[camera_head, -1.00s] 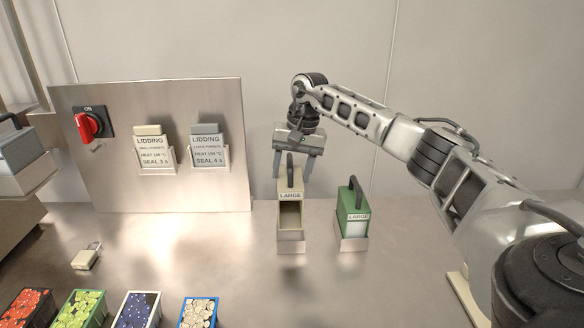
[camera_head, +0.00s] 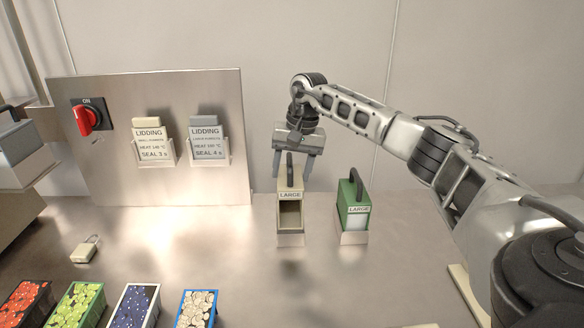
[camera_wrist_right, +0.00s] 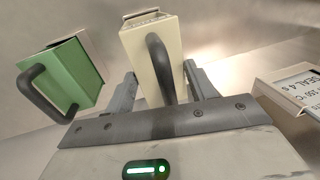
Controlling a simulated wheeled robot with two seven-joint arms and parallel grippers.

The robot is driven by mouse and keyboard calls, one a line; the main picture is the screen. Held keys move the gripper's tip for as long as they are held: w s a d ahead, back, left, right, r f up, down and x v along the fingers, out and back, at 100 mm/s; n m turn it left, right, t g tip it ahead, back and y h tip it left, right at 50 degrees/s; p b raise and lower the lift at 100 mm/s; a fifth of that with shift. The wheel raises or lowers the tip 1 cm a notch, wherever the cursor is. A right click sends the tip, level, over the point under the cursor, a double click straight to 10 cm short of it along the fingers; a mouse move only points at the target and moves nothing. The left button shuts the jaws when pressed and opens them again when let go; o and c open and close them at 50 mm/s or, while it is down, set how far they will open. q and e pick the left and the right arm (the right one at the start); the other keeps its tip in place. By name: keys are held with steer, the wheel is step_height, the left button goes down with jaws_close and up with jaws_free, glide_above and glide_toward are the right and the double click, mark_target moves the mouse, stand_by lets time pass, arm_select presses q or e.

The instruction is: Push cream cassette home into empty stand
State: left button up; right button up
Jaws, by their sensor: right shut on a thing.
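The cream cassette (camera_head: 290,212), with a LARGE label and black top handle, stands upright in a metal stand (camera_head: 290,241) on the bench. My right gripper (camera_head: 293,171) comes from behind it in the head view. In the right wrist view the cream cassette (camera_wrist_right: 158,58) is between the fingers of my right gripper (camera_wrist_right: 160,88), its dark handle towards the wrist. That gripper is shut on it. How deep the cassette sits in its stand is hard to tell. My left gripper is not in view.
A green cassette (camera_head: 353,206) stands in its own stand close on the right. A steel panel (camera_head: 180,100) with a red switch (camera_head: 87,118) and two lidding cards is at the left. A padlock (camera_head: 85,250) and several coloured boxes lie in front. The bench between is clear.

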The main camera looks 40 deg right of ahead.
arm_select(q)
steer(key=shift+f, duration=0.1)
arm_select(e)
steer(key=shift+f, duration=0.1)
